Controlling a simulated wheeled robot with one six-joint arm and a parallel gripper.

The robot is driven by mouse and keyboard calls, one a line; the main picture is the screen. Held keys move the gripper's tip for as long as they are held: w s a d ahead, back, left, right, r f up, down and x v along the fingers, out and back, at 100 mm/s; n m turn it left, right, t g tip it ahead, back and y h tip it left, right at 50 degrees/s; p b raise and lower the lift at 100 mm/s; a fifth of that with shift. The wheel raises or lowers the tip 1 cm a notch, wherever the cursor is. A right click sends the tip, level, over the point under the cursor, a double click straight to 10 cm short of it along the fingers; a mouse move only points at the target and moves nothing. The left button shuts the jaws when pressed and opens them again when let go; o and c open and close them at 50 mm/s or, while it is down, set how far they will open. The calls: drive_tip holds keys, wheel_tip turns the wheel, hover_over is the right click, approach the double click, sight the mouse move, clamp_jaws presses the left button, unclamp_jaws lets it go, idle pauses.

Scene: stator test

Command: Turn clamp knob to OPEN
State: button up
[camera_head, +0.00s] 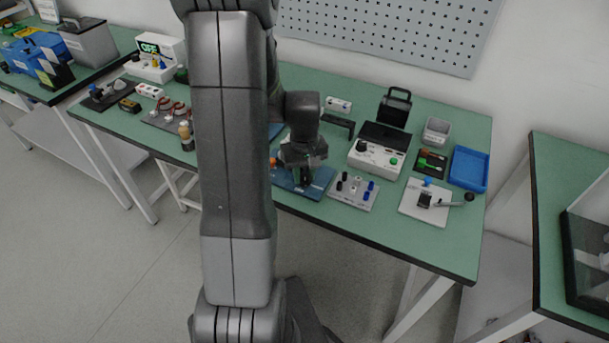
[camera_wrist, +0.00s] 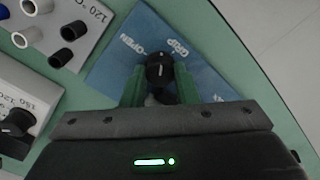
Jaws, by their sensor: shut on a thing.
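The clamp knob (camera_wrist: 159,68) is a small round black knob with a pale line on it, on a blue plate (camera_wrist: 118,62) printed with OPEN and GRIP. In the wrist view my gripper (camera_wrist: 159,82) has its two green fingers on either side of the knob, shut on it. The OPEN print is up and left of the knob, and GRIP is up and right. In the head view my gripper (camera_head: 304,178) points down over the blue plate (camera_head: 318,186), and the knob is hidden behind it.
A grey plate (camera_head: 340,197) with black and blue posts stands right of the blue plate. A white instrument box (camera_head: 376,157) stands behind it. A blue tray (camera_head: 469,168) and a white fixture with a lever (camera_head: 426,216) are farther right. The front table edge is close to the blue plate.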

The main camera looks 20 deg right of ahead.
sight(304, 176)
drive_tip(key=n+b, duration=0.1)
drive_tip(key=n, duration=0.4)
drive_tip(key=shift+n, duration=0.3)
drive_tip(key=n+b, duration=0.1)
drive_tip(key=n, duration=0.4)
drive_tip(key=shift+n, duration=0.3)
drive_tip(key=o, duration=1)
drive_tip(key=shift+r, duration=0.15)
wheel_tip(304, 176, up, 14)
drive_tip(key=shift+f, duration=0.2)
drive_tip(key=shift+f, duration=0.15)
wheel_tip(304, 176, down, 14)
drive_tip(key=shift+r, duration=0.2)
idle(0.3)
drive_tip(key=shift+r, duration=0.1)
